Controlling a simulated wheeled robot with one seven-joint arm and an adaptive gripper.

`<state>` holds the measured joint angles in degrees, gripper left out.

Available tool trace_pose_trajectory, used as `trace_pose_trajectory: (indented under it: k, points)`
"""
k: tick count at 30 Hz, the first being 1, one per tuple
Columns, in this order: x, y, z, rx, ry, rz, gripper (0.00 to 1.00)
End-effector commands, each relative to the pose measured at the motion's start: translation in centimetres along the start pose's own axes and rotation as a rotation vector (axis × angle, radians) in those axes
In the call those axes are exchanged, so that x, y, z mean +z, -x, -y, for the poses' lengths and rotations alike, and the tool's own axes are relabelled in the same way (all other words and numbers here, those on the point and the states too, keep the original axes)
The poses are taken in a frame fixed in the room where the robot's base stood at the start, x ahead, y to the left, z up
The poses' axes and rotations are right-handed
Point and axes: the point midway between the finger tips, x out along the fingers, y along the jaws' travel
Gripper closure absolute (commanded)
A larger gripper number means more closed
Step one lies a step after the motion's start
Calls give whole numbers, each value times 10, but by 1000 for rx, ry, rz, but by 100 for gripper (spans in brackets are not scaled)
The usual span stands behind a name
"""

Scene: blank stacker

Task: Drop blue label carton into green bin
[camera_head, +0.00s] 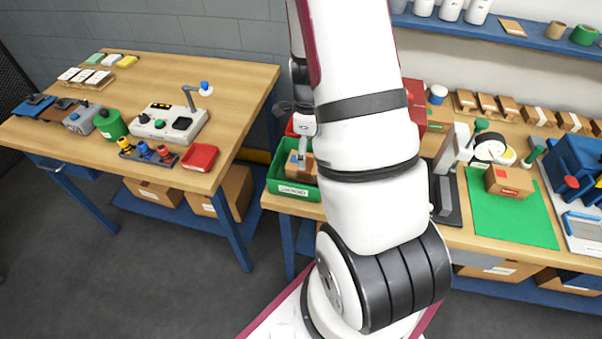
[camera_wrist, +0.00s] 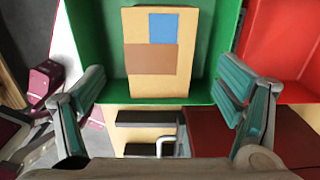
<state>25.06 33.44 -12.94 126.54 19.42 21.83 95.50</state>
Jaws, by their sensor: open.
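The blue label carton (camera_wrist: 160,75) is a tan box with a blue label and a brown tape band. In the wrist view it lies inside the green bin (camera_wrist: 92,42), and in the head view the carton (camera_head: 296,166) shows in the green bin (camera_head: 290,188), partly hidden by my arm. My gripper (camera_wrist: 165,100) is open, its two teal-padded fingers spread wide to the left and right of the carton. I see no finger touching the carton. In the head view my arm hides most of the gripper.
A red bin (camera_wrist: 290,50) stands right beside the green bin. On the right bench another carton (camera_head: 508,180) sits on a green mat (camera_head: 510,222) near a scale. The left table (camera_head: 160,70) carries a control box and a red tray (camera_head: 199,157). Floor shows between the benches.

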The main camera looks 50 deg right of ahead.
Motion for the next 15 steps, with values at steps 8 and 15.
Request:
trace_pose_trajectory:
  k: [8,15]
  points:
    - [1,28,1,-5,2,2,14]
    - [1,78,1,-5,3,3,14]
